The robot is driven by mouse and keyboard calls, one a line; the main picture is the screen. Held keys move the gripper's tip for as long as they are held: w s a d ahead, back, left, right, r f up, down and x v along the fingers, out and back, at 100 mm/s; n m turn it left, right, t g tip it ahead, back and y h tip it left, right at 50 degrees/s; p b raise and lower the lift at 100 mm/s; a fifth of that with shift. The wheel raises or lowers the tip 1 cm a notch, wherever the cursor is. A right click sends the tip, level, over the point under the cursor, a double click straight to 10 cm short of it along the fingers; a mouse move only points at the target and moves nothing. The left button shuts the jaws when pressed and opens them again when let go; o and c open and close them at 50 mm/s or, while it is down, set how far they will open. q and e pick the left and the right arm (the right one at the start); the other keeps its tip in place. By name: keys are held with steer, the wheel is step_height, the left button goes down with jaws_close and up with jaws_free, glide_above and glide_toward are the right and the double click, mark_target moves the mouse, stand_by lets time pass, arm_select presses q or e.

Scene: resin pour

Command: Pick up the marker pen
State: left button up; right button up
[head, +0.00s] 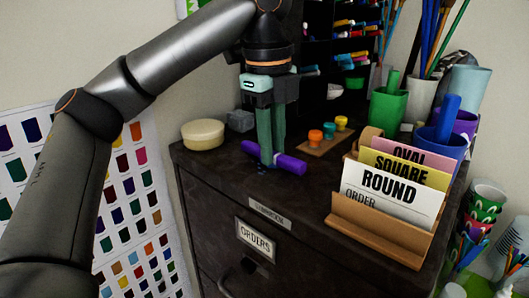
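The purple marker pen (291,164) lies crosswise, slightly tilted in the picture, at the dark cabinet top near its front edge. My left gripper (271,152) points straight down over it. Its two green fingers are close together, one on the near side of the pen and one on the far side, so it looks shut on the pen's middle. The near finger hides part of the pen. I cannot tell whether the pen touches the cabinet top. My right gripper is not in view.
Dark shelves stand behind. The front edge is clear left of the card holder.

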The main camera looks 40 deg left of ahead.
arm_select(q)
jaws_close()
steer(key=shift+r, duration=0.15)
